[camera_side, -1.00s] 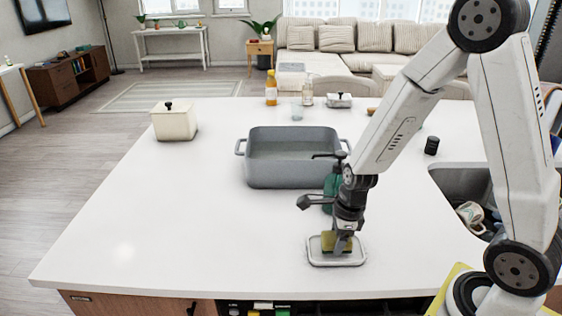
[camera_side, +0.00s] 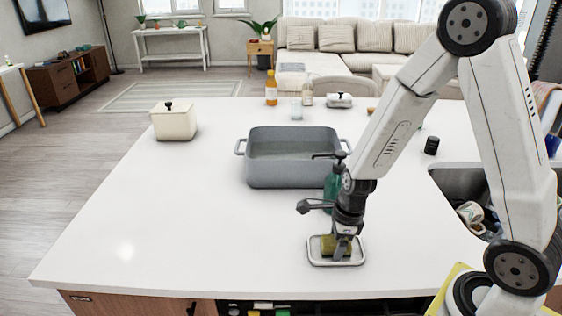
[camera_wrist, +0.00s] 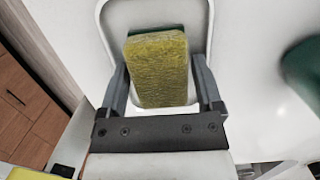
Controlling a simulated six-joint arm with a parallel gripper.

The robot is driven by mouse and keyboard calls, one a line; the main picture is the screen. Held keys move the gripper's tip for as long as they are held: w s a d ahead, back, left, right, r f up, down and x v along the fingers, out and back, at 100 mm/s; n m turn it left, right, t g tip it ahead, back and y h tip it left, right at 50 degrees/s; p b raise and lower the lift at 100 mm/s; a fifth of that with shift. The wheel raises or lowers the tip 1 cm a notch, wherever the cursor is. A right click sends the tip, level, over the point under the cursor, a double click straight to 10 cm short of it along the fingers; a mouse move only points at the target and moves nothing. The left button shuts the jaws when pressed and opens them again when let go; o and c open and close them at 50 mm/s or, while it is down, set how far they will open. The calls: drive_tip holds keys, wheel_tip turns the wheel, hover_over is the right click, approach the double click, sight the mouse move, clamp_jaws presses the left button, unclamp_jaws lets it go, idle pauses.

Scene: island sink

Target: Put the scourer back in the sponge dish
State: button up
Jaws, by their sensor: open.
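The scourer (camera_wrist: 158,70), a yellow sponge block with a green side, is at the white sponge dish (camera_wrist: 200,40), inside its rim in both views. The dish also shows in the side view (camera_side: 313,256), with the scourer (camera_side: 328,244) in it. My gripper (camera_wrist: 160,85) points down over the dish, with one finger on each side of the scourer. The fingers are open, and a small gap shows beside the scourer. In the side view my gripper (camera_side: 340,254) partly hides the scourer. I cannot tell if the scourer lies fully flat.
A green pump bottle (camera_side: 331,185) stands close behind my gripper, with a grey basin (camera_side: 290,180) beyond it. The sink (camera_side: 460,183) is at the right, with a mug inside. The counter left of the dish is clear.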

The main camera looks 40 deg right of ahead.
drive_tip(key=shift+r, duration=0.15)
wheel_tip(320, 180, up, 12)
drive_tip(key=s+d, duration=0.1)
drive_tip(key=shift+d, duration=0.15)
idle(0.7)
drive_tip(key=shift+s, duration=0.15)
idle(0.6)
drive_tip(key=n, duration=0.4)
drive_tip(key=f+n, duration=0.1)
drive_tip(key=n, duration=0.3)
drive_tip(key=s+a+f+n, duration=0.1)
drive_tip(key=n, duration=0.3)
drive_tip(key=shift+a+n+t+h, duration=0.1)
drive_tip(key=shift+n+t+h, duration=0.2)
drive_tip(key=shift+n+h, duration=0.1)
drive_tip(key=n, duration=0.6)
drive_tip(key=shift+s+a+f+n, duration=0.2)
drive_tip(key=shift+a+f+n, duration=0.15)
drive_tip(key=shift+n, duration=0.05)
drive_tip(key=n, duration=0.7)
drive_tip(key=shift+s+a+f+t, duration=0.25)
drive_tip(key=shift+a+f+t, duration=0.15)
